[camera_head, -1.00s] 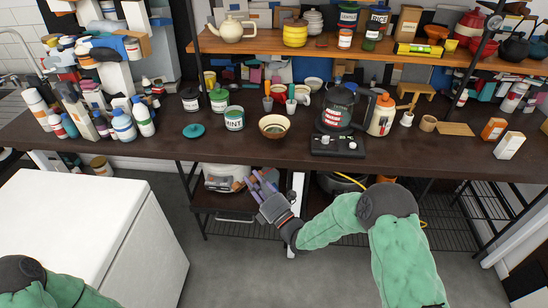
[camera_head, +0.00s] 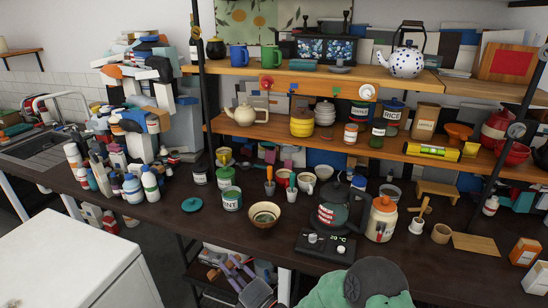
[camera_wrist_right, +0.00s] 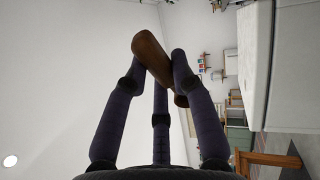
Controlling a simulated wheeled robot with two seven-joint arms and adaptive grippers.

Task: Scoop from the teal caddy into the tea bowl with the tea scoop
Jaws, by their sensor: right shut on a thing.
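The teal caddy marked MINT (camera_head: 231,199) stands open on the dark counter. A teal lid (camera_head: 191,205) lies flat to its left. The tea bowl (camera_head: 264,215), brown with a pale inside, sits right of the caddy near the counter's front edge. My right gripper (camera_head: 240,270) is low, in front of the counter and below its top. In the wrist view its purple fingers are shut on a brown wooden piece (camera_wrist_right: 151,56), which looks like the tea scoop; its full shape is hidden. My left gripper is out of view.
A black scale (camera_head: 325,246) with a dark kettle on it stands right of the bowl. An orange-lidded jar (camera_head: 382,218) is beside it. Jars and cups crowd behind. A shelf (camera_head: 280,130) overhangs the counter's back. A white cabinet (camera_head: 70,260) stands at front left.

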